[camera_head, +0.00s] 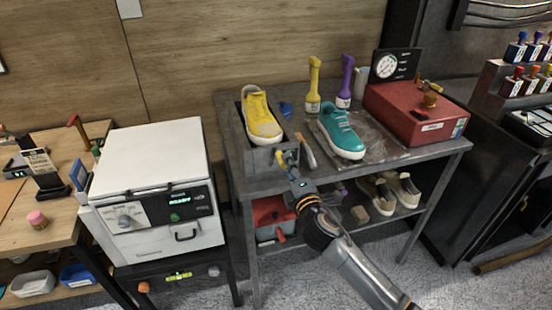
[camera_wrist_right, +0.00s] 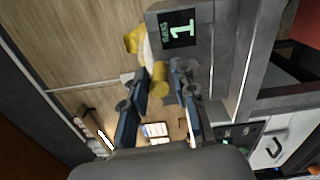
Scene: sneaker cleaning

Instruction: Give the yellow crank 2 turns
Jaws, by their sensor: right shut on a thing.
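The yellow crank (camera_head: 281,157) is on the front of the grey box (camera_head: 237,128) that holds the yellow sneaker (camera_head: 261,116). My right gripper (camera_head: 288,163) reaches it from the front. In the right wrist view the yellow crank handle (camera_wrist_right: 158,78) lies between the two fingers of my right gripper (camera_wrist_right: 159,83), which is shut on it. A dark counter display (camera_wrist_right: 180,28) on the box reads 1 in green. My left gripper is not in view.
A teal sneaker (camera_head: 341,131) lies on a mat right of the box. A red machine (camera_head: 415,113) is at the right. A white oven-like unit (camera_head: 155,165) stands left of the table.

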